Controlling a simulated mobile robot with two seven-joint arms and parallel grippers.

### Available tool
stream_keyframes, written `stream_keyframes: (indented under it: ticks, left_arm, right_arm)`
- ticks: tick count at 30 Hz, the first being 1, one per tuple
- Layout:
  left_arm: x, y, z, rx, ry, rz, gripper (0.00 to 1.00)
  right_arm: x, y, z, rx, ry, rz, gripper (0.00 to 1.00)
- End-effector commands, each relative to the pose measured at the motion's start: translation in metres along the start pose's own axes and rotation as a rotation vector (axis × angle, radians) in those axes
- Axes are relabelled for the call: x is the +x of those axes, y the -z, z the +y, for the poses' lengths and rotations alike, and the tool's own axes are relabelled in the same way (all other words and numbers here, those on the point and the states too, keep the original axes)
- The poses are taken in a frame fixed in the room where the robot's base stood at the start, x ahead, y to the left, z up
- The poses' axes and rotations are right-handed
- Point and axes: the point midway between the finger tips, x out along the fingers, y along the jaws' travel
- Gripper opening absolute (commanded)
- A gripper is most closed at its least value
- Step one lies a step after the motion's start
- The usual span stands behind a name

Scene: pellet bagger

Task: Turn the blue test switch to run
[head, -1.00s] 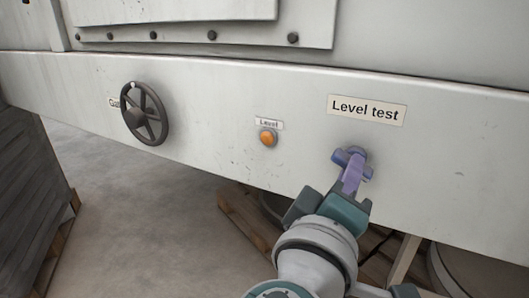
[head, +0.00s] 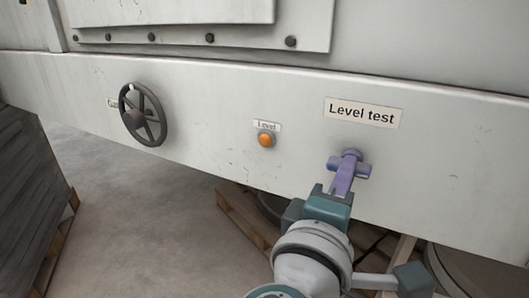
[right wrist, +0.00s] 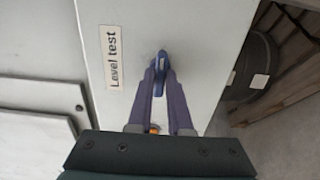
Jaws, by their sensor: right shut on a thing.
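The blue test switch (head: 352,154) is on the pale machine panel, below the "Level test" label (head: 362,113). My right gripper (head: 349,172) reaches up to it from below, and its purple fingers partly cover it. In the right wrist view, the two fingers close on either side of the blue switch handle (right wrist: 158,66), and the gripper (right wrist: 158,76) is shut on it. The label also shows there (right wrist: 114,57), left of the switch. I cannot read any position marks around the switch. My left gripper is out of view.
An orange button (head: 265,140) under a small "Level" label is left of the switch. A dark handwheel (head: 143,114) is farther left on the same panel. A wooden pallet (head: 243,215) is below the panel, and a dark stack (head: 30,200) stands at the left edge.

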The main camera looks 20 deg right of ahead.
Motion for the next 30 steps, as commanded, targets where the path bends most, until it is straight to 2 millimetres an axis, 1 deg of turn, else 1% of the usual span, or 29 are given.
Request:
stream_keyframes:
  ticks: [6,7,14,23,26,30]
  left_arm:
    - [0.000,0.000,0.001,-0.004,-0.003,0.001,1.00]
    - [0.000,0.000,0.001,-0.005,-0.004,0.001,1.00]
    - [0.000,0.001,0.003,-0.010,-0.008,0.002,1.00]
    - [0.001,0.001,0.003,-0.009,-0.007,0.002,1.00]
    - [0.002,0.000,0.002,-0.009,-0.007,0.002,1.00]
    - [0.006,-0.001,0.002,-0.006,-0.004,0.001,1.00]
  right_arm:
    - [0.000,0.000,-0.002,-0.005,0.005,0.002,0.00]
    - [0.000,0.000,-0.002,-0.004,0.005,0.002,0.21]
    - [0.000,0.000,-0.001,-0.002,0.003,0.001,0.47]
    - [-0.003,0.000,-0.001,0.000,0.002,0.001,0.47]
    - [-0.014,0.000,-0.002,0.001,0.004,0.001,0.47]
    - [-0.042,0.000,-0.003,0.000,0.006,0.002,0.47]
